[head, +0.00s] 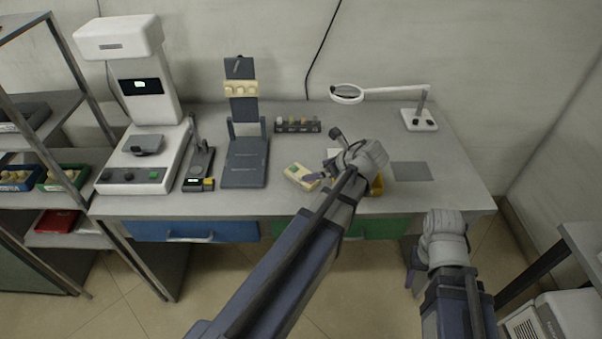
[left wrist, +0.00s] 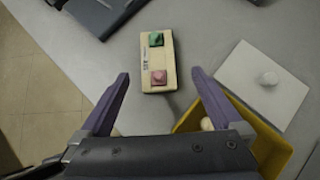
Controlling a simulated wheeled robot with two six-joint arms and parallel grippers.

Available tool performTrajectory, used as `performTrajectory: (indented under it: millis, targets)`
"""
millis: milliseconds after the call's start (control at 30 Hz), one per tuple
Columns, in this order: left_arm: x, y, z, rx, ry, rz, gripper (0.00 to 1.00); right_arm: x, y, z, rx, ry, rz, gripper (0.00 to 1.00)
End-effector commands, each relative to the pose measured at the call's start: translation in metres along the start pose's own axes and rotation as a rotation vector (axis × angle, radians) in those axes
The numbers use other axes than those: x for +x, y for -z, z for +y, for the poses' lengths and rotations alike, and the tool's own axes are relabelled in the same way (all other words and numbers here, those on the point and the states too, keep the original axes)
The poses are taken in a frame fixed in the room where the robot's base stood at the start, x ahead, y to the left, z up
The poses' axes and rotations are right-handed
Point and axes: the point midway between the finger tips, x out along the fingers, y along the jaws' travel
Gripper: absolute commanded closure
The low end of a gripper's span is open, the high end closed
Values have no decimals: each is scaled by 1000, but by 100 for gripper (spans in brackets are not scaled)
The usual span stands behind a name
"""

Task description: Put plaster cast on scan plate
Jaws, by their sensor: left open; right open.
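A cream block with a green piece and a pink piece on top (head: 299,177) lies on the worktop; I cannot tell whether it is the plaster cast. It also shows in the left wrist view (left wrist: 158,56). There, my left gripper (left wrist: 158,76) is open, its fingertips apart on either side of the block's near end, with nothing held. In the head view my left gripper (head: 320,178) is just right of the block, partly hidden by its arm. A white scanner-like machine (head: 140,165) at left bears a grey plate (head: 148,145), possibly the scan plate. My right gripper (head: 412,272) is open, in front of the bench.
A dark stand (head: 245,165) with a cream toothed piece (head: 240,88) stands behind left. A yellow bin (left wrist: 255,125) and a white pad with a pale lump (left wrist: 262,90) lie right of the block. A magnifier lamp (head: 418,119) stands at back right, near a grey mat (head: 411,171).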

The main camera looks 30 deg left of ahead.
Motion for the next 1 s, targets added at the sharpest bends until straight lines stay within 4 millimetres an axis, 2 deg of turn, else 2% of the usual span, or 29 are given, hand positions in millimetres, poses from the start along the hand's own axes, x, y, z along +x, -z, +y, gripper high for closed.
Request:
performTrajectory:
  millis: [133, 367, 567, 667, 900, 1000]
  targets:
    - [5, 2, 0, -1, -1, 0, 0, 4, 0, 0, 0, 0, 0, 42]
    - [27, 2, 0, 0, 0, 0, 0, 21, 1, -2, 0, 0, 0, 42]
    - [30, 1, 1, 0, 0, 0, 0, 22, 1, -2, 0, 0, 0, 42]
    - [38, 3, 2, -1, 0, 0, 0, 29, 2, -3, 0, 0, 0, 42]
    - [72, 5, 5, -1, -1, -1, 0, 54, 3, -5, -1, 0, 0, 42]
    - [80, 3, 5, 0, -1, -1, 0, 58, 4, -6, -1, 0, 0, 42]
